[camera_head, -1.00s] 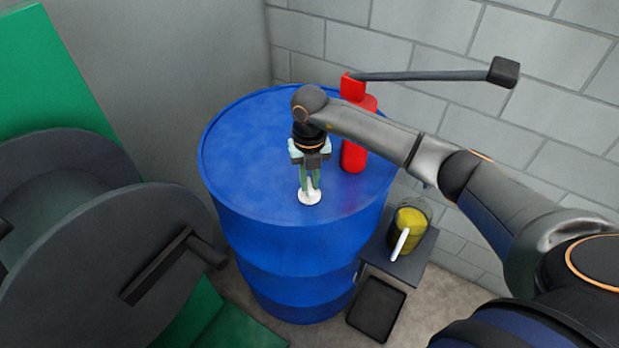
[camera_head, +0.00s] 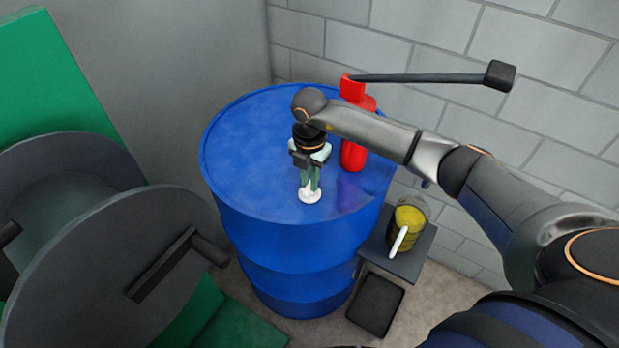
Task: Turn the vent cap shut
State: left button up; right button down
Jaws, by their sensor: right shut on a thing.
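The vent cap (camera_head: 310,196) is a small white round piece on the top of the blue drum (camera_head: 245,140), near its front edge. My right gripper (camera_head: 310,190) points straight down over it, with its greenish fingers shut on the cap. The fingers cover part of the cap, so its markings and exact angle cannot be told. My left gripper is not in view.
A red pump (camera_head: 354,155) with a long dark handle (camera_head: 430,77) stands on the drum just behind my right wrist. A jug of yellow liquid (camera_head: 408,228) sits on a small dark stand (camera_head: 410,262) at right. Large grey reels (camera_head: 110,270) stand at left.

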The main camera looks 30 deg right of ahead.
jog(key=shift+m, duration=0.3)
jog(key=c, duration=0.8)
grip_release()
jog(key=shift+c, duration=0.2)
jog(key=shift+r, duration=0.1)
notch_tip(320, 180, up, 12)
jog(key=b, duration=0.1)
jog(key=shift+r+b, duration=0.2)
jog(key=shift+b, duration=0.1)
